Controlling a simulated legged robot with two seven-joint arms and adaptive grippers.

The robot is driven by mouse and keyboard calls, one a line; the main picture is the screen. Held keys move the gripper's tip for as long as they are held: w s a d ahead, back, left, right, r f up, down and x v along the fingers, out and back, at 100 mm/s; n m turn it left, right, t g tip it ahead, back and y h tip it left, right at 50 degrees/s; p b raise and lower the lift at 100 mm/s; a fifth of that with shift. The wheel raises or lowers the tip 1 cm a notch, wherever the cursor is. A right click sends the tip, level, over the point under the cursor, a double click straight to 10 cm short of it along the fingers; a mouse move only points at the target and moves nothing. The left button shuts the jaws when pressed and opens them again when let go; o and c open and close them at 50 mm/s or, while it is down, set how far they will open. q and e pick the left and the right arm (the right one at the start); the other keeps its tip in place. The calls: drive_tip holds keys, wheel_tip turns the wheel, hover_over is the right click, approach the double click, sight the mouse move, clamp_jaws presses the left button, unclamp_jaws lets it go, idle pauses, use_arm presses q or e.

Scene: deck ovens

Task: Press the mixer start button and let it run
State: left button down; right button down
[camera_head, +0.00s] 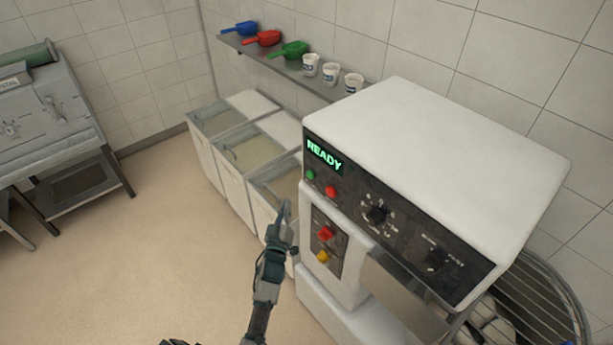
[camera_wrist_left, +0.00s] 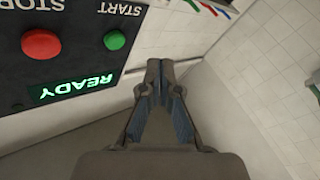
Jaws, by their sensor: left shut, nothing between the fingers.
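The white mixer (camera_head: 440,140) stands at the right in the head view. Its display (camera_head: 324,156) reads READY in green. The green start button (camera_head: 310,174) and the red stop button (camera_head: 331,191) sit below the display. In the left wrist view the start button (camera_wrist_left: 115,40) and stop button (camera_wrist_left: 42,43) show upside down with their labels. My left gripper (camera_head: 284,208) is shut and empty, left of the mixer's front panel and below the start button in the picture. In the wrist view its fingertips (camera_wrist_left: 160,66) are apart from the button. My right gripper is not in view.
Below are a red switch (camera_head: 324,233) and a yellow button (camera_head: 322,257); dials (camera_head: 377,214) are right. Ingredient bins (camera_head: 235,140) stand behind. A shelf (camera_head: 285,67) holds scoops and cups. A grey machine (camera_head: 45,105) stands at left. The floor (camera_head: 140,240) between is clear.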

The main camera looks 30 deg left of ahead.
sight(310, 175)
use_arm(q)
drive_tip(key=shift+n+t+y, duration=0.4)
drive_tip(key=shift+n+y, duration=0.2)
drive_tip(key=shift+y, duration=0.1)
drive_tip(key=r, duration=0.1)
drive_tip(key=a+r, duration=0.1)
drive_tip(key=r, duration=0.1)
drive_tip(key=s+a+r, duration=0.1)
drive_tip(key=r, duration=0.1)
drive_tip(key=shift+s+r, duration=0.1)
drive_tip(key=shift+r, duration=0.05)
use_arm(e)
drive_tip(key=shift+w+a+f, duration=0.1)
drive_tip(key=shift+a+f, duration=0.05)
use_arm(q)
drive_tip(key=shift+d, duration=0.1)
